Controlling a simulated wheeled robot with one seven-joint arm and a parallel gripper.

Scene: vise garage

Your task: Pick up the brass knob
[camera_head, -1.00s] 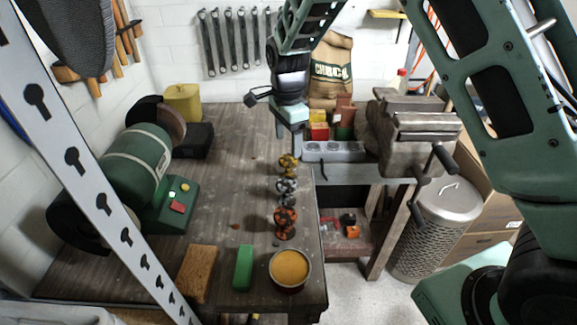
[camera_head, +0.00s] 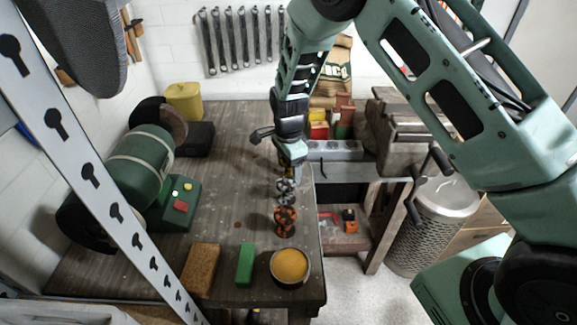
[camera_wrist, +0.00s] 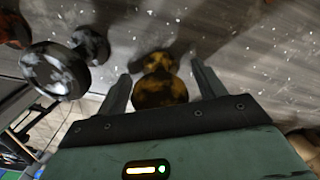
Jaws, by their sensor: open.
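The brass knob (camera_wrist: 160,85) is a mottled gold and dark knob in the wrist view. It lies between the two open fingers of my gripper (camera_wrist: 160,90), with a visible gap to each finger. In the head view my gripper (camera_head: 289,172) is over the right part of the workbench, and it hides the brass knob there. A silver knob (camera_head: 286,189) stands just in front of the gripper; it also shows in the wrist view (camera_wrist: 55,72). A rusty orange knob (camera_head: 285,221) stands nearer the front.
The wooden workbench (camera_head: 225,200) has free room left of the knobs. A tin of orange paste (camera_head: 290,266), a green block (camera_head: 245,264) and a brown block (camera_head: 200,268) are at the front. A green grinder (camera_head: 140,165) stands left, a vise (camera_head: 395,130) right.

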